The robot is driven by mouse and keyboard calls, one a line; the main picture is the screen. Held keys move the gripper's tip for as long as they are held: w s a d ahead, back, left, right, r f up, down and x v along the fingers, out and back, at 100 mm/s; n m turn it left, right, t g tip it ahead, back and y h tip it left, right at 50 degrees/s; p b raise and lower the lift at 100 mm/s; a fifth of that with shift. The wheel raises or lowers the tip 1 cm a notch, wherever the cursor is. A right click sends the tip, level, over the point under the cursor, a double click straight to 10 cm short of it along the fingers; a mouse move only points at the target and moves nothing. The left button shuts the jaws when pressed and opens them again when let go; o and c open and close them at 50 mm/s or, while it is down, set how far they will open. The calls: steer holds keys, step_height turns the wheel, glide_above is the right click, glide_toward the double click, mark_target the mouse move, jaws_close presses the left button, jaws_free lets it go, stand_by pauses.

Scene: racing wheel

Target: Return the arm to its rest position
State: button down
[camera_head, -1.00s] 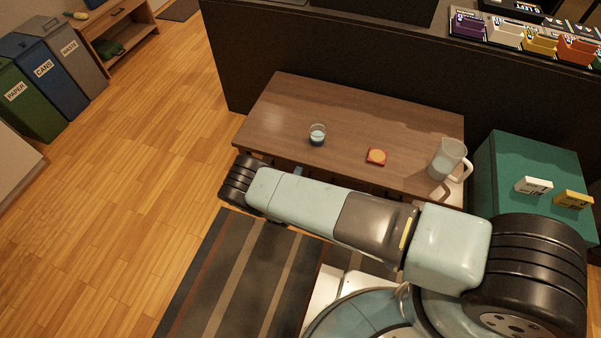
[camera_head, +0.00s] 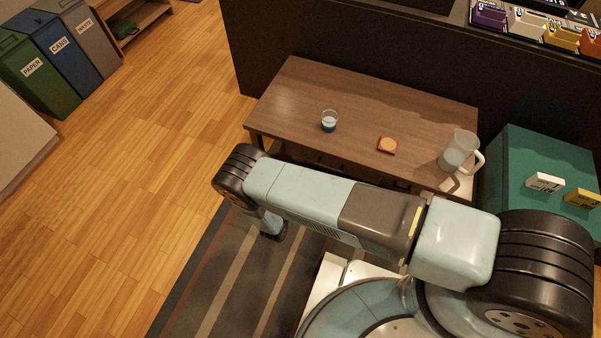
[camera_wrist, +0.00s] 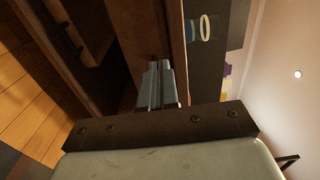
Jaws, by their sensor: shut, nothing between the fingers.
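My arm stretches across the lower half of the head view, its far end bent downward in front of the table (camera_head: 365,105). The gripper itself cannot be made out clearly there. In the wrist view my gripper (camera_wrist: 160,68) is shut and empty, its two fingers side by side, pointing toward dark brown wood. A glass with bluish liquid (camera_head: 329,121) stands on the table. It also seems to show in the wrist view (camera_wrist: 207,28), beyond the wooden edge and apart from the fingers.
A coaster (camera_head: 387,145) and a clear pitcher (camera_head: 458,150) are on the table. A teal cabinet (camera_head: 540,155) stands at the right, and a dark partition (camera_head: 300,35) behind. Sorting bins (camera_head: 55,60) stand far left. Wooden floor (camera_head: 150,150) and striped rug (camera_head: 225,280) are open at the left.

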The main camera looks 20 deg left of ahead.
steer(key=shift+s, duration=0.55)
